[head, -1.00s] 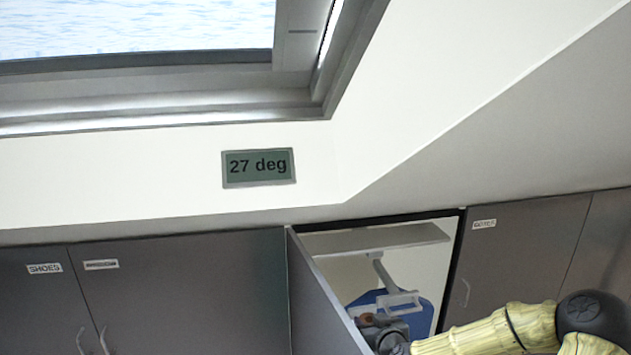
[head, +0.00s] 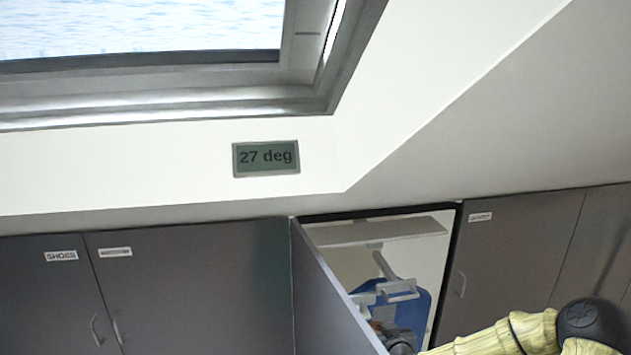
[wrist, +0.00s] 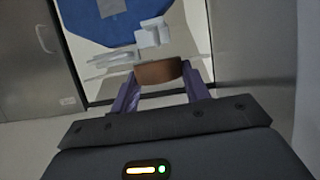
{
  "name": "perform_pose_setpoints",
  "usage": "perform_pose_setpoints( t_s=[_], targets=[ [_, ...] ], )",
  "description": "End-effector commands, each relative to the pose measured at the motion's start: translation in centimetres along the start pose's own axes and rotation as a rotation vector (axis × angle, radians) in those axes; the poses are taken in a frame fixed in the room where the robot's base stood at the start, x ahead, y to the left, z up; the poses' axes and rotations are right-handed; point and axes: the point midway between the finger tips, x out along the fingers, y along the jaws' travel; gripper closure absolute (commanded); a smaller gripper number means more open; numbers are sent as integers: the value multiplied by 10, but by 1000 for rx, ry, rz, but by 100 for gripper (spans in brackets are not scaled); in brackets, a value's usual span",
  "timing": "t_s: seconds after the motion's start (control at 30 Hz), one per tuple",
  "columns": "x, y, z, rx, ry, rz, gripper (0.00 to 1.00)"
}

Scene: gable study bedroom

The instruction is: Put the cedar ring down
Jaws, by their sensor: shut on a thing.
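The cedar ring (wrist: 158,72) is a brown band held between the purple fingers of my gripper (wrist: 160,82) in the wrist view. My gripper is shut on it. In the head view my gripper (head: 398,342) is at the open cupboard, low in the frame and partly cut off behind the open door. A small brown patch of the ring (head: 376,326) shows just before it. Beyond the ring are a pale bracket (wrist: 152,33) and a blue panel (wrist: 90,22). I cannot tell whether the ring touches the bracket.
The open cupboard door (head: 335,290) stands close on the left of my gripper. Inside, a white hook-like frame (head: 398,290) hangs before the blue panel (head: 420,315), under a grey shelf (head: 380,232). Closed cupboards flank it.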

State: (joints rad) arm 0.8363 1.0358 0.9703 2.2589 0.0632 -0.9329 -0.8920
Motion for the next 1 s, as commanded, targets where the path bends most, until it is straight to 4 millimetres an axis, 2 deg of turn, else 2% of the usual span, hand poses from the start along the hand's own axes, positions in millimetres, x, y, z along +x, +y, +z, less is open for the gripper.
perform_pose_setpoints(
  t_s=[0.27, 0.37, 0.47, 0.53, 0.6, 0.7, 0.83, 1.0],
  targets=[
    [4, 18, 53, 12, -8, 47, 75],
    [3, 25, 81, 17, -10, 68, 75],
    [0, 33, 117, 24, -12, 92, 75],
    [-5, 37, 147, 32, -14, 108, 75],
    [-13, 40, 178, 38, -14, 122, 75],
    [-25, 41, 213, 50, -9, 132, 75],
    [-37, 40, 240, 62, -2, 139, 75],
    [-42, 40, 247, 66, 4, 141, 75]
  ],
)
